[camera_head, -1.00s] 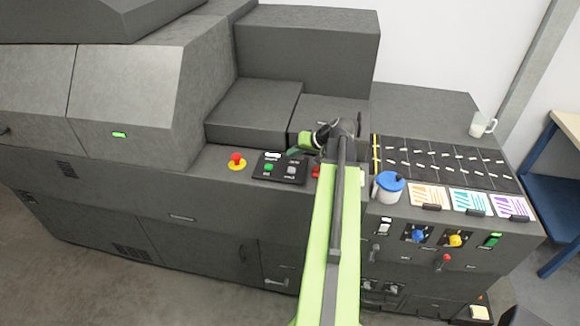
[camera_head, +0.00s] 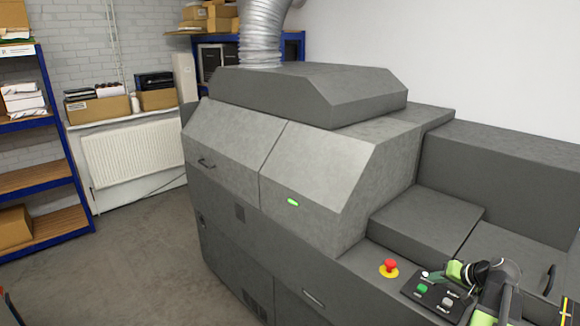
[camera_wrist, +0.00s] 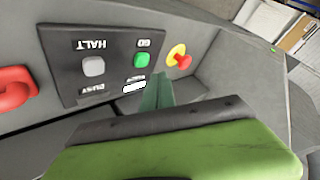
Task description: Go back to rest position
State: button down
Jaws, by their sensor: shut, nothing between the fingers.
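My gripper (camera_head: 437,277) is at the lower right of the head view, over the upper edge of the black control panel (camera_head: 425,304). In the wrist view my green gripper (camera_wrist: 156,92) points at the same panel (camera_wrist: 72,48), close to its lit white indicator and green button (camera_wrist: 142,60). The fingers look shut with nothing held. I cannot tell whether the tips touch the panel. A grey button (camera_wrist: 93,66) marked HALT is also on the panel.
A red emergency stop on a yellow base (camera_head: 389,268) sits left of the panel. A red handle (camera_wrist: 14,88) shows at the wrist view's left. The grey machine (camera_head: 330,165) fills the middle. Shelves (camera_head: 40,150) and a radiator (camera_head: 135,153) stand at left, with open floor before them.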

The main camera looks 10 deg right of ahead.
jog(key=w+a+f+n+g+y+b, duration=0.1)
jog(key=w+a+f+n, duration=0.15)
jog(key=a, duration=0.75)
jog(key=w+a+f+n+g+y+b, duration=0.15)
jog(key=w+a, duration=0.25)
jog(key=a, duration=0.5)
jog(key=w+a+f+n+g+b, duration=0.1)
jog(key=w+a+f+n+b, duration=0.2)
jog(key=a, duration=0.7)
jog(key=s+a+f+n+g+b, duration=0.1)
jog(key=s+a+f+g, duration=0.15)
jog(key=a, duration=0.55)
jog(key=s+a+f+g, duration=0.1)
jog(key=a+f, duration=0.2)
jog(key=a, duration=0.5)
jog(key=s+d+f+m+g+h, duration=0.1)
jog(key=s+d+f+g+h, duration=0.1)
jog(key=s+h, duration=0.2)
jog(key=s, duration=0.3)
jog(key=shift+f+m, duration=0.25)
jog(key=shift+m, duration=0.05)
jog(key=shift+h, duration=0.25)
jog(key=shift+d, duration=0.15)
